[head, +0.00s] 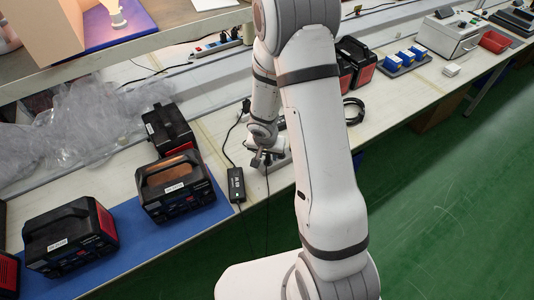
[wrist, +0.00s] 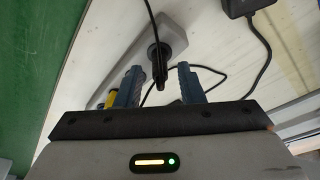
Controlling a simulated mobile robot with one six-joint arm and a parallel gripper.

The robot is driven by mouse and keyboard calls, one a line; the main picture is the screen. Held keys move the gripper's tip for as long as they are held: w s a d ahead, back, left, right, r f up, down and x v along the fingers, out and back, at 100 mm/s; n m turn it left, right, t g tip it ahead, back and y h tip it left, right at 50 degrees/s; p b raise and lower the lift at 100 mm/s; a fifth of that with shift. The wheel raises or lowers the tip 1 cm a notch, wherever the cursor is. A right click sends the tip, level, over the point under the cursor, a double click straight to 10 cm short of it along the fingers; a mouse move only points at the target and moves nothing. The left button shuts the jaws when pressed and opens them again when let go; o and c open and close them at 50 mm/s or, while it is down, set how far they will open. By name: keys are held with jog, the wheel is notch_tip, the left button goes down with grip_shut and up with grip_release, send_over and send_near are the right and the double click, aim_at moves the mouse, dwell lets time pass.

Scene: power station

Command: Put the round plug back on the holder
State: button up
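The black round plug (wrist: 159,62) shows in the wrist view between and just beyond my fingertips, with a thin black cable running up from it. My gripper (wrist: 158,80) is open, its two blue-grey fingers standing apart with a visible gap on each side of the plug. Behind the plug lies a long light-grey body (wrist: 172,32), which may be the holder; I cannot tell whether the plug touches it. In the head view my gripper (head: 264,158) is low over the bench near its front edge, and the plug is too small to make out clearly.
A black power adapter (head: 236,185) with a cable lies left of my gripper. Black-and-red power stations (head: 175,185) stand on a blue mat (head: 190,226) further left. A coiled black cable (head: 354,110) lies to the right. Green floor (head: 440,200) is in front of the bench.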

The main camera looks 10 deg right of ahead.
jog(key=shift+o, duration=0.2)
jog(key=shift+r, duration=0.1)
jog(key=s+d+r+n+p, duration=0.1)
jog(key=s+r, duration=0.4)
jog(key=r, duration=0.7)
jog(key=s+d+r+n+p, duration=0.1)
jog(key=s+r, duration=0.3)
jog(key=r, duration=0.7)
jog(key=s+a+r+n, duration=0.1)
jog(key=s+r, duration=0.3)
jog(key=s, duration=0.2)
jog(key=s+r+n+t+y, duration=0.1)
jog(key=s+r+n, duration=0.1)
jog(key=s, duration=0.4)
jog(key=shift+a+r, duration=0.4)
jog(key=shift+r, duration=0.5)
